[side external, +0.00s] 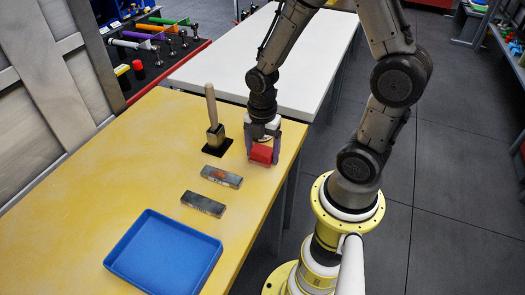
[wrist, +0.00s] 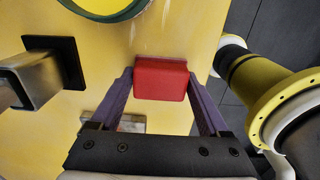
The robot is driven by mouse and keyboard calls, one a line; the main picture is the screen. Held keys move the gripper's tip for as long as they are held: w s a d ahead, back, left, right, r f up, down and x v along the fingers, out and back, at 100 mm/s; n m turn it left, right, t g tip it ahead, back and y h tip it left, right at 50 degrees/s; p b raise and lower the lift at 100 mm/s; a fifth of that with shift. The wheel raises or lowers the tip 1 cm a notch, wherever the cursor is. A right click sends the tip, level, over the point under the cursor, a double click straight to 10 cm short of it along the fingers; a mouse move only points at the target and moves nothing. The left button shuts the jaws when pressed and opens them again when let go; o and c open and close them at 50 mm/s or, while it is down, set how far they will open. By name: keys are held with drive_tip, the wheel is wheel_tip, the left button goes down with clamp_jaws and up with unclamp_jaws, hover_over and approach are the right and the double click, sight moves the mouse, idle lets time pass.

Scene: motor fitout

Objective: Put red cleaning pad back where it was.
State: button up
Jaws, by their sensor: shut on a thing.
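The red cleaning pad (side external: 261,154) is a small red block near the right edge of the yellow table. My gripper (side external: 263,158) points down and is shut on it, one finger on each side. In the wrist view the pad (wrist: 161,78) sits between the purple-grey fingertips of my gripper (wrist: 162,85). It is at or close above the table top; I cannot tell whether it touches. No marked place for the pad can be made out.
A wooden-handled tool (side external: 211,105) stands on a black square base (side external: 217,150) left of my gripper. Two grey blocks (side external: 221,177) (side external: 203,204) and a blue tray (side external: 165,255) lie nearer the camera. A green-rimmed round thing (wrist: 105,12) shows in the wrist view.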

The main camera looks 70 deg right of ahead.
drive_tip(key=shift+f, duration=0.15)
drive_tip(key=o, duration=1.2)
drive_tip(key=shift+c, duration=0.2)
wheel_tip(320, 180, up, 12)
drive_tip(key=f, duration=0.1)
wheel_tip(320, 180, up, 6)
drive_tip(key=m+t, duration=0.2)
drive_tip(key=m, duration=0.5)
hover_over(262, 150)
drive_tip(key=s+a, duration=0.2)
drive_tip(key=s, duration=0.1)
drive_tip(key=s+a+r+m+t, duration=0.2)
drive_tip(key=s+r+m+t, duration=0.1)
drive_tip(key=m, duration=0.8)
drive_tip(key=shift+s+a+r+t, duration=0.3)
drive_tip(key=shift+s+a+r, duration=0.1)
drive_tip(key=shift+s, duration=0.45)
